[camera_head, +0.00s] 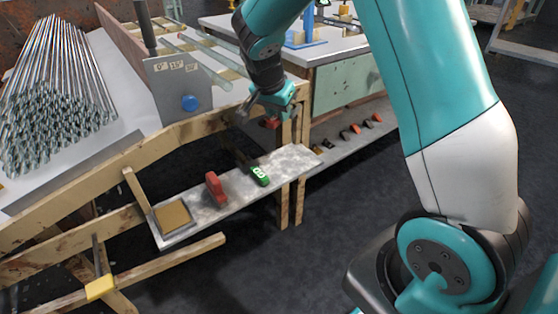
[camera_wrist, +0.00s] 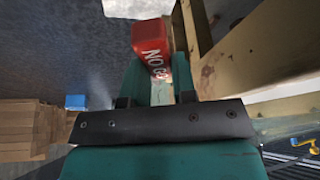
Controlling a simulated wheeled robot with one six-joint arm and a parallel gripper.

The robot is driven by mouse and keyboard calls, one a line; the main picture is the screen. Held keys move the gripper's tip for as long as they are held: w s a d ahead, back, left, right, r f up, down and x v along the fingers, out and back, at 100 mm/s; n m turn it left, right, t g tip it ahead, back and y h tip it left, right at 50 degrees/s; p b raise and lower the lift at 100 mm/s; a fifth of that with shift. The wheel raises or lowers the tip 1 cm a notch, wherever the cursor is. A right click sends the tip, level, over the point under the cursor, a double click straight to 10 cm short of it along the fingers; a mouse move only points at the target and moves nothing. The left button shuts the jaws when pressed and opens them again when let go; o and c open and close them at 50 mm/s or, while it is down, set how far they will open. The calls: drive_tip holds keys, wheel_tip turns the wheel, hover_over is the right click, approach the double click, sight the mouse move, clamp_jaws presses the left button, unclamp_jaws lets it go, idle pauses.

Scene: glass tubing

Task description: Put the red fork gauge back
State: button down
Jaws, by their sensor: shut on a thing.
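The red fork gauge (camera_wrist: 152,45), marked "NO GO", is between the two fingers of my gripper (camera_wrist: 160,75) in the wrist view. My gripper (camera_head: 262,113) is shut on it. In the head view my gripper hangs beside the wooden bench post, above the far end of a narrow grey shelf (camera_head: 292,160). Only a small red part of the held gauge (camera_head: 271,124) shows there. A green gauge (camera_head: 259,174) and another red object (camera_head: 215,188) lie on that shelf, apart from my gripper.
A wooden post (camera_head: 300,125) stands close to my gripper. A square tray (camera_head: 173,216) sits at the shelf's near end. Glass tubes (camera_head: 60,100) lie on the bench at left. Several small red and dark items lie on a lower shelf (camera_head: 345,140). The shelf's far end is bare.

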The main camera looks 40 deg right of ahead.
sight(281, 160)
wheel_tip(281, 160, down, 14)
drive_tip(key=b, duration=0.3)
drive_tip(key=shift+b, duration=0.3)
drive_tip(key=c, duration=0.9)
unclamp_jaws()
drive_tip(key=p+v, duration=0.3)
drive_tip(key=v, duration=0.9)
drive_tip(key=s+a+r+n+y, duration=0.2)
drive_tip(key=s+a+r+n, duration=0.2)
drive_tip(key=s, duration=0.5)
drive_tip(key=s+a+r+n+g+y, duration=0.1)
drive_tip(key=s+a+r+n+y, duration=0.2)
drive_tip(key=s+a+n, duration=0.4)
drive_tip(key=s+a+r+n+y, duration=0.3)
drive_tip(key=s+a+r+n, duration=0.2)
drive_tip(key=s+n, duration=0.4)
drive_tip(key=shift+s+a+r+g, duration=0.25)
drive_tip(key=shift+s+a+g, duration=0.15)
drive_tip(key=shift+s+a, duration=0.55)
